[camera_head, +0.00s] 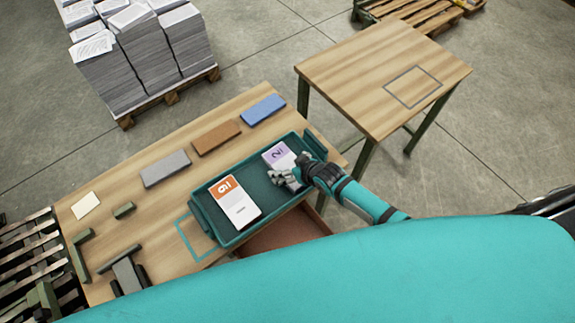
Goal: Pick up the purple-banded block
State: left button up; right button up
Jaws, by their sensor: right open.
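The purple-banded block (276,154) lies in the right part of a teal tray (262,222). It is white with a purple band marked with a number. My right gripper (284,178) is open over the tray, at the near right side of this block, and its fingers and wrist hide part of it. Whether the fingers touch the block I cannot tell. An orange-banded white block (238,208) lies in the left part of the same tray. My left gripper is not in view.
The tray stands on a wooden table (128,218). Grey (165,168), brown (216,137) and blue (263,110) blocks lie in a row behind it. A second wooden table (350,75) with a marked square stands right. Paper stacks (140,60) stand on a pallet behind.

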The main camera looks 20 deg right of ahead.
jog(key=shift+w+a+f, duration=0.15)
jog(key=shift+w+f, duration=0.15)
jog(key=shift+f, duration=0.05)
jog(key=c, duration=1.3)
jog(key=shift+o, duration=0.2)
